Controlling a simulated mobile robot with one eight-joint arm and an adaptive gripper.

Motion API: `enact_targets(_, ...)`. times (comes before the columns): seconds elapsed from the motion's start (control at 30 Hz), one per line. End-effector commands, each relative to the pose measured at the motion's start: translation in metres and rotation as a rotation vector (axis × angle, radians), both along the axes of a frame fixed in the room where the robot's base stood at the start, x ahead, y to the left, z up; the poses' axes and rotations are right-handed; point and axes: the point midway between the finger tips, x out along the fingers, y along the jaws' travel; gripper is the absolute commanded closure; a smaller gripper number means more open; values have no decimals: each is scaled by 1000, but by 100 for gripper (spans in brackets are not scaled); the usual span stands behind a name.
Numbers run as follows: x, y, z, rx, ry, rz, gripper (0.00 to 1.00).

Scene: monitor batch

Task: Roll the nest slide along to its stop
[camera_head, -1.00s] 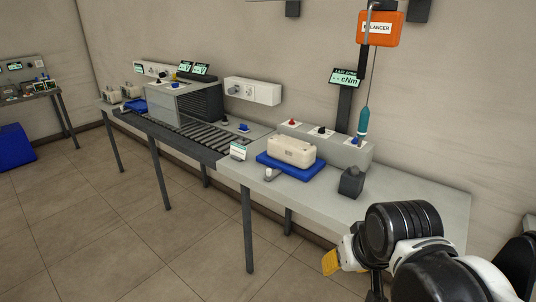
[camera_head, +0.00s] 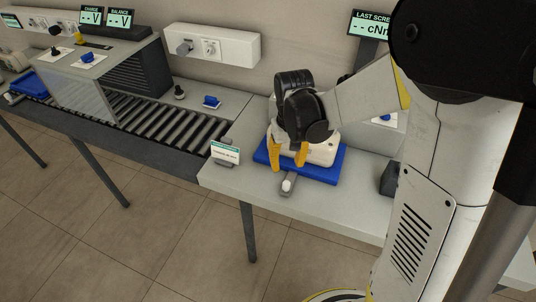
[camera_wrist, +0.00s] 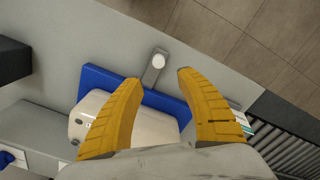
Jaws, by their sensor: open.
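The blue nest slide (camera_head: 333,169) lies on the right bench and carries a cream-white case (camera_head: 324,152). A grey tab with a round white knob (camera_head: 288,186) sticks out from its front edge. My gripper (camera_head: 288,164) is open and empty, its yellow fingers pointing down over the front of the slide, hiding part of the case. In the wrist view my gripper (camera_wrist: 157,78) spreads across the blue slide (camera_wrist: 93,80) and the case (camera_wrist: 152,126), with the knob (camera_wrist: 158,61) just beyond the fingertips. I see no finger touching the knob.
A roller conveyor (camera_head: 165,125) joins the bench on the left, running into a grey tester box (camera_head: 85,75). A small sign (camera_head: 225,153) stands at the bench's left front corner. A dark block (camera_head: 389,178) stands right of the slide. The bench front is mostly clear.

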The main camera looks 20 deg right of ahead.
Motion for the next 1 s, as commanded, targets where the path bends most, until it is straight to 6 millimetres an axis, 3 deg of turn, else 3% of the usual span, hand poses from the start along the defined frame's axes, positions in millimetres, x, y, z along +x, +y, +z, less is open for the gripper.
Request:
enact_targets(0.6,0,0,-100,0,2,0,56)
enact_targets(1.0,0,0,-108,0,2,0,56)
